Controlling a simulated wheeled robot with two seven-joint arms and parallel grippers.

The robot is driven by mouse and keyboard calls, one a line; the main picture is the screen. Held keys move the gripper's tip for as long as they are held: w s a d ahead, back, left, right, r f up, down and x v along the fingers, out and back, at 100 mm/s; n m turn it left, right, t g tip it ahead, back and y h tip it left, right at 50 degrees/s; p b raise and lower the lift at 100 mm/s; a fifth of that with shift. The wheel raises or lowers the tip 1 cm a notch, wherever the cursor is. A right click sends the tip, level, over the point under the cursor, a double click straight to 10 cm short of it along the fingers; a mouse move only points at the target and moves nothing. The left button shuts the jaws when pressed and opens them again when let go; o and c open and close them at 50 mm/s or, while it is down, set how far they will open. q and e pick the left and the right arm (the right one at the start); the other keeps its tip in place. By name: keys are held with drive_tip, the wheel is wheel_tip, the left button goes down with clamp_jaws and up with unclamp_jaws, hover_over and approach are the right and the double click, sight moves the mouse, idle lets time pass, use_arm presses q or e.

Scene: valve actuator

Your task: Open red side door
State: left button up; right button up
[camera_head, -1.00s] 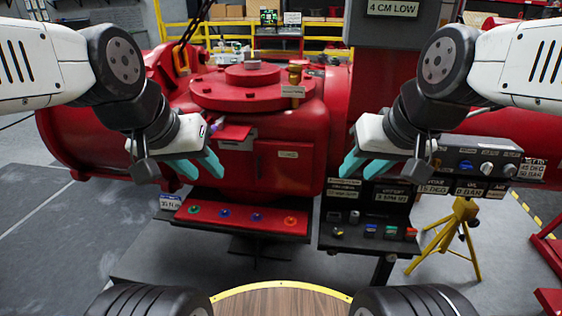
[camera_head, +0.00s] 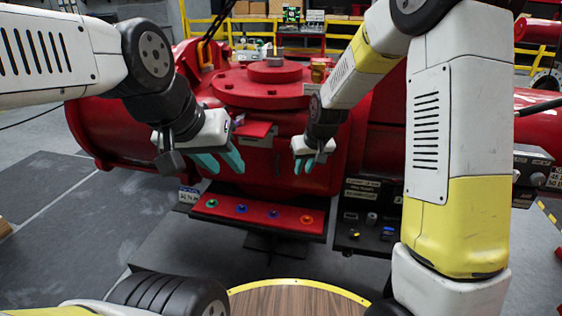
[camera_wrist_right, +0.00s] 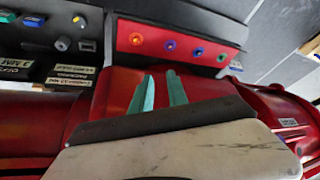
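The red side door (camera_head: 282,171) is a flat panel on the front of the red valve body, partly hidden behind my right gripper in the head view. It looks shut. My right gripper (camera_head: 310,162) is in front of the door, with its teal fingers pointing down. In the right wrist view its fingers (camera_wrist_right: 161,76) are apart with nothing between them, against the red body; contact cannot be told. My left gripper (camera_head: 219,160) is open and empty, left of the door, near a small red flap (camera_head: 256,129).
A red panel with coloured knobs (camera_head: 258,215) sticks out below the door. A dark control box (camera_head: 362,222) stands to its right. The round red flange (camera_head: 270,88) is above. Grey floor at left is clear.

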sight(277, 165)
drive_tip(key=w+a+f+n, duration=0.1)
drive_tip(key=w+a+f, duration=0.25)
drive_tip(key=f, duration=0.55)
drive_tip(key=w+a, duration=0.2)
drive_tip(key=w, duration=0.1)
drive_tip(key=w+a, duration=0.2)
drive_tip(key=w, duration=0.1)
drive_tip(key=w+a, duration=0.1)
drive_tip(key=w, duration=0.3)
drive_tip(key=shift+a, duration=0.4)
drive_tip(key=shift+w+a+f, duration=0.15)
drive_tip(key=shift+w+f, duration=0.1)
drive_tip(key=shift+f, duration=0.35)
clamp_jaws()
